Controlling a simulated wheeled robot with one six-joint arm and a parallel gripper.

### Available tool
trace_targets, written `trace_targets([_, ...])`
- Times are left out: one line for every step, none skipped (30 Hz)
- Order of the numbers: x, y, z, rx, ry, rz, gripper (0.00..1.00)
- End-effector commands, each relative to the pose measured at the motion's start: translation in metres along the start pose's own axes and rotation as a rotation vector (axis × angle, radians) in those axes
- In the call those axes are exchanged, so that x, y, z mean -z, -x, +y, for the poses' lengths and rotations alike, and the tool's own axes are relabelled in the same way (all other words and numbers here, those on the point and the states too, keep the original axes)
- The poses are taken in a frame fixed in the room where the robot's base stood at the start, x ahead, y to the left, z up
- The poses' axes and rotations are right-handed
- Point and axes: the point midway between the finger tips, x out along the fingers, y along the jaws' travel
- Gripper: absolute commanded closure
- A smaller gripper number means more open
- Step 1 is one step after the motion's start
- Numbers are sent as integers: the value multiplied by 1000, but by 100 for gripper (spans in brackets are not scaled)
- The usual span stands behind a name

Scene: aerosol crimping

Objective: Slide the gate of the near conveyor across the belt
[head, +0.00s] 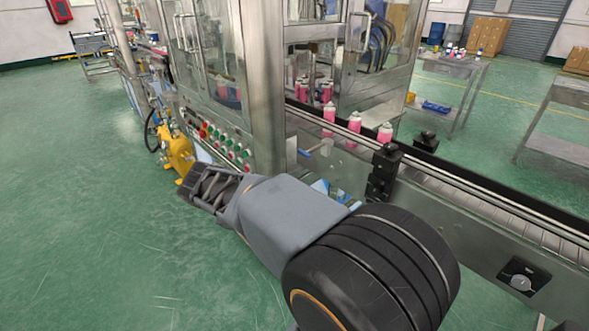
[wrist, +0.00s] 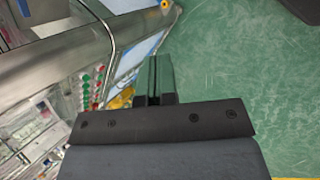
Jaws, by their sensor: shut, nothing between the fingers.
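The near conveyor (head: 470,197) runs from the machine toward the lower right in the head view. A small rod with a blue end (head: 306,153) sticks out from its side by the machine; I cannot tell for sure that it is the gate. My gripper (head: 204,190) is shut and empty, out over the floor in front of the machine's button panel, apart from the conveyor. My arm hides part of the conveyor's near side. In the wrist view the shut fingers (wrist: 155,80) point toward the floor and machine corner, and no gate shows clearly there.
Several pink cans with white tops (head: 355,122) stand on the belt near the machine. Black sensor blocks (head: 384,170) rise at the belt's near edge. A yellow pump (head: 178,155) stands beyond my gripper. The green floor at left (head: 80,220) is clear.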

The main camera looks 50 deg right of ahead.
Motion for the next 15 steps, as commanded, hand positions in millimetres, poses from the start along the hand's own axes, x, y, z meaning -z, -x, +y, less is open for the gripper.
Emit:
trace_targets([7, -33, 12, -63, 121, -103, 100])
trace_targets([8, -42, 24, -102, 195, -166, 100])
trace_targets([9, -53, 41, -149, 287, -251, 100])
trace_targets([10, -60, 52, -180, 352, -314, 100])
trace_targets([12, -66, 64, -208, 413, -375, 100])
trace_targets([14, -74, 78, -240, 489, -457, 100])
trace_targets([15, -79, 88, -261, 541, -516, 100])
trace_targets([17, -83, 97, -279, 590, -573, 100])
trace_targets([20, -88, 108, -300, 646, -643, 100])
trace_targets([22, -91, 115, -313, 684, -691, 100])
trace_targets([24, -94, 122, -324, 717, -737, 100])
trace_targets([26, -96, 130, -337, 756, -790, 100])
trace_targets([28, -98, 134, -344, 781, -827, 100])
trace_targets([30, -99, 139, -350, 802, -858, 100])
trace_targets([32, -100, 144, -358, 824, -893, 100])
